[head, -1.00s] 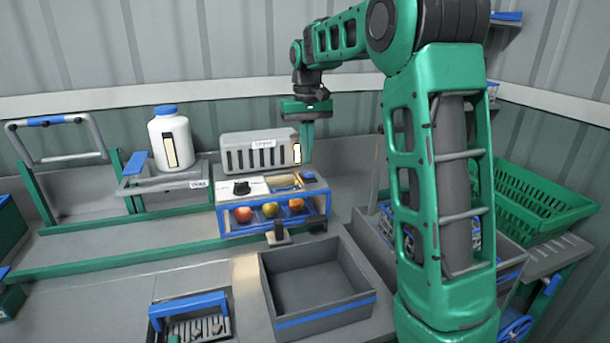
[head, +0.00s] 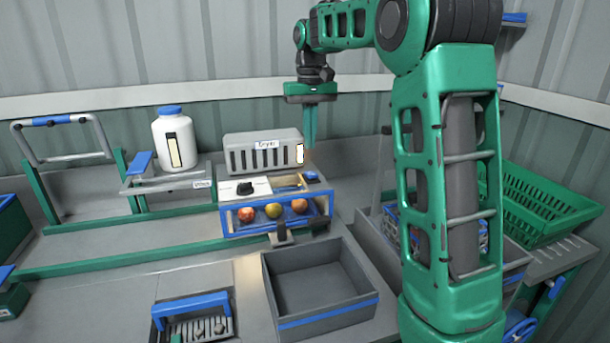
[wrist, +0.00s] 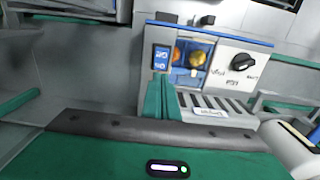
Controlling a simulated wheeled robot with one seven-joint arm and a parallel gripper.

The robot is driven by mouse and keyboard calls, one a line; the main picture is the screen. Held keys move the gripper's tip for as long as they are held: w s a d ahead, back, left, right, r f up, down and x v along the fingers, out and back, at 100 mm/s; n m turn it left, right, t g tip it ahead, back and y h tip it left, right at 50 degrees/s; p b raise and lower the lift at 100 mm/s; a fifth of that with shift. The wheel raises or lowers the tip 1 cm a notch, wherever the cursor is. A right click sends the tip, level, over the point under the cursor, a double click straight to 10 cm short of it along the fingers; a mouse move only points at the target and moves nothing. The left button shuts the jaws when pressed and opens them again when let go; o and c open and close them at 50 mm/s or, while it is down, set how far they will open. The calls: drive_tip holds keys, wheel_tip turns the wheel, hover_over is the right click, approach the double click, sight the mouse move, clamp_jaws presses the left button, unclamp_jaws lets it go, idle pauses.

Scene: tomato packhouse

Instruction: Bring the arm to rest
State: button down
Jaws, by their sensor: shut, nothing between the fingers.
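My gripper (head: 311,138) hangs pointing down in the head view, in the air in front of the back wall and to the right of the grey vented box. Its green fingers are together with nothing between them. In the wrist view the fingers (wrist: 158,97) show close together, over the scene with the sorting unit. My arm reaches up and over from the right, its elbow high. The gripper touches nothing that I can see.
A blue-framed unit (head: 229,221) with a dial and several tomatoes stands below, beside the grey vented box (head: 262,152). An empty grey bin (head: 329,314) is in front. A white bottle (head: 174,140) stands left; a green crate (head: 543,199) is right.

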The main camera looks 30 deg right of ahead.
drive_tip(key=s+f+m, duration=0.1)
drive_tip(key=s+f, duration=0.4)
drive_tip(key=s, duration=0.8)
drive_tip(key=s+f+m, duration=0.1)
drive_tip(key=s+f, duration=0.4)
drive_tip(key=s, duration=0.8)
drive_tip(key=s+f+m, duration=0.2)
drive_tip(key=s+f, duration=0.3)
drive_tip(key=s, duration=0.7)
drive_tip(key=shift+s+d+f, duration=0.3)
drive_tip(key=shift+s+d, duration=0.1)
drive_tip(key=shift+d, duration=0.05)
drive_tip(key=shift+w+f, duration=0.25)
drive_tip(key=shift+w, duration=0.4)
